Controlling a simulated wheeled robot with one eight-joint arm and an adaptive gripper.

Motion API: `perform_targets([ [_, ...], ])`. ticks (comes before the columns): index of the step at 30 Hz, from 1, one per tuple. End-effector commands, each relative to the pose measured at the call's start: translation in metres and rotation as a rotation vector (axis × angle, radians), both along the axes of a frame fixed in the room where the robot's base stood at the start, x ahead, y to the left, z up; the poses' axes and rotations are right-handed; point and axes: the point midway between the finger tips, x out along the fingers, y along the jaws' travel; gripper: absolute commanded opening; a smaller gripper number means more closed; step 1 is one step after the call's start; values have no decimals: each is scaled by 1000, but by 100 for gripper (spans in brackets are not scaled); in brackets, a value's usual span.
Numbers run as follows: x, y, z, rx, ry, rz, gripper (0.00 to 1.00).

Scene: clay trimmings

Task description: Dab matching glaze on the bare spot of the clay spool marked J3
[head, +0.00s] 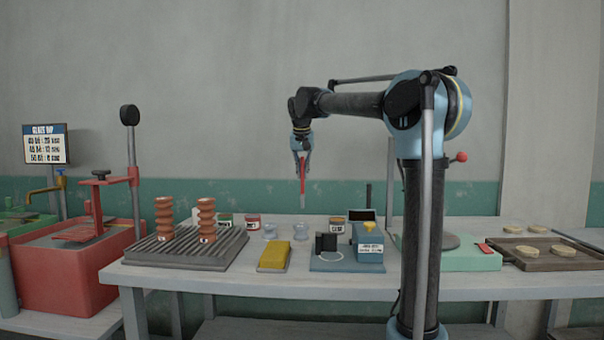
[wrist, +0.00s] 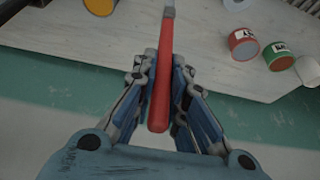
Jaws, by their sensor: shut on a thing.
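Two ridged orange-brown clay spools, one on the left (head: 164,217) and one on the right (head: 206,220), stand upright on a grey ribbed rack (head: 220,257). Small pale marks show low on them, too small to read, so I cannot tell which is J3. My gripper (head: 301,163) is shut on a red-handled tool (head: 302,180) with a grey lower end, pointing down above the bench, right of the spools. In the wrist view the red handle (wrist: 161,90) lies between the fingers. Its tip is cut off there. Small jars, one red (wrist: 243,44) and one green (wrist: 278,56), stand below.
A yellow block (head: 274,255), small clear cups (head: 270,231) and a labelled jar (head: 337,224) are on the bench. A wooden tray (head: 560,266) is at right, a red tank (head: 70,275) at left.

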Motion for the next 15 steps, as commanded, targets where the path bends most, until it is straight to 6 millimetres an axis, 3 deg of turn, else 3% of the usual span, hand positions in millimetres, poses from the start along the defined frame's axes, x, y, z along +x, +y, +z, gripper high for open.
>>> perform_targets([
  [15,-1,3,-8,0,0,3,0],
])
